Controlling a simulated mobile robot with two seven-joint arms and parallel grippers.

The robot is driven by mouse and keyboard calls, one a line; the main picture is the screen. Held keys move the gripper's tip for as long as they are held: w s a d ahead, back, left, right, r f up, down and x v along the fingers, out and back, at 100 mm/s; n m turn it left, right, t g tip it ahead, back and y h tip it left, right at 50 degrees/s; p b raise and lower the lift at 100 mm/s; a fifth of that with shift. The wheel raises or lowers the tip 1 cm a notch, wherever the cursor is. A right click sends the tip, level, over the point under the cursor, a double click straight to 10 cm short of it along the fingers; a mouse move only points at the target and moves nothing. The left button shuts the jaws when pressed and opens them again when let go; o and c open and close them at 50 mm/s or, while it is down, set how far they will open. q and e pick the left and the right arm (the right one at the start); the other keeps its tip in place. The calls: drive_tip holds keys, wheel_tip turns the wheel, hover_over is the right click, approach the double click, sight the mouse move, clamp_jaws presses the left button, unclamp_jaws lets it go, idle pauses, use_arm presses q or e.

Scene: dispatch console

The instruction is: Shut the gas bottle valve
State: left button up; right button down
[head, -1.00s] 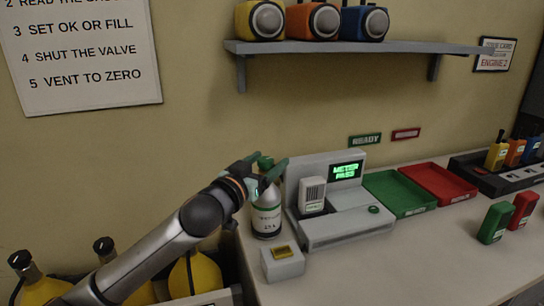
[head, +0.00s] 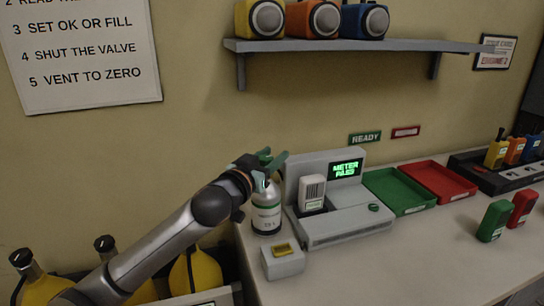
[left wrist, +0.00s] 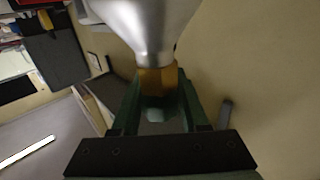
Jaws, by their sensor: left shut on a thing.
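The gas bottle (head: 266,214) is a small white cylinder with a green band, standing upright at the left end of the bench. In the left wrist view its silver shoulder (left wrist: 152,25) and brass neck (left wrist: 157,80) show close up. The green valve knob (left wrist: 155,114) sits at the end of the neck, between my fingers. My left gripper (head: 270,162) is at the bottle's top, shut on the valve knob; its green fingers (left wrist: 155,112) flank the knob in the left wrist view. In the head view the gripper mostly hides the knob. My right gripper is not in view.
A grey meter station (head: 345,226) with a green "METER PASS" screen stands right beside the bottle, holding a white meter (head: 312,192). A small box (head: 283,263) is in front. Green (head: 392,205) and red (head: 447,193) trays lie right. Yellow cylinders (head: 196,272) stand lower left.

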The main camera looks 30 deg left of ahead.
use_arm(q)
clamp_jaws()
